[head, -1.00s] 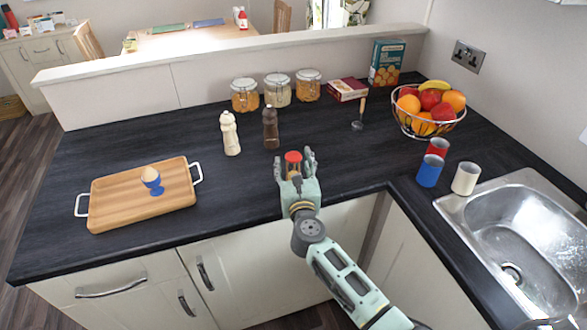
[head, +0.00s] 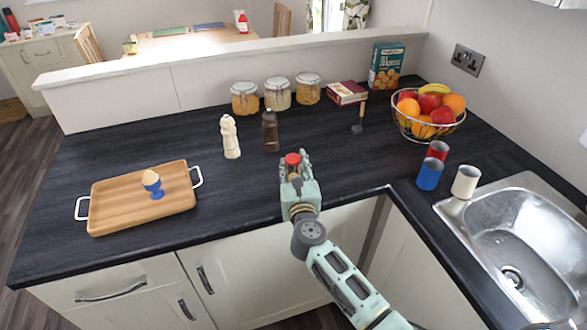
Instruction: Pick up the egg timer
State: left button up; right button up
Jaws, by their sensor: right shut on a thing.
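The egg timer (head: 292,160) shows a round red top between the fingers of my right gripper (head: 294,167). The gripper is shut on it, over the dark worktop near its front edge. The fingers and palm hide most of the timer's body, and I cannot tell whether its base touches the worktop. My left gripper is not in view.
A white mill (head: 230,137) and a dark brown mill (head: 270,131) stand just behind the gripper. A wooden tray (head: 115,191) with an egg in a blue cup (head: 152,184) is at left. Several cups, a fruit basket (head: 428,130) and the sink (head: 530,245) are at right.

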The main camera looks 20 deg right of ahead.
aim_at(294, 158)
notch_tip(294, 158, up, 4)
jog(key=shift+r+p, duration=0.1)
jog(key=shift+p, duration=0.65)
jog(key=s+d+r+p, duration=0.7)
jog(key=d+r+p, duration=0.2)
jog(key=r, duration=0.3)
jog(key=shift+d+r, duration=0.2)
jog(key=shift+r, duration=0.05)
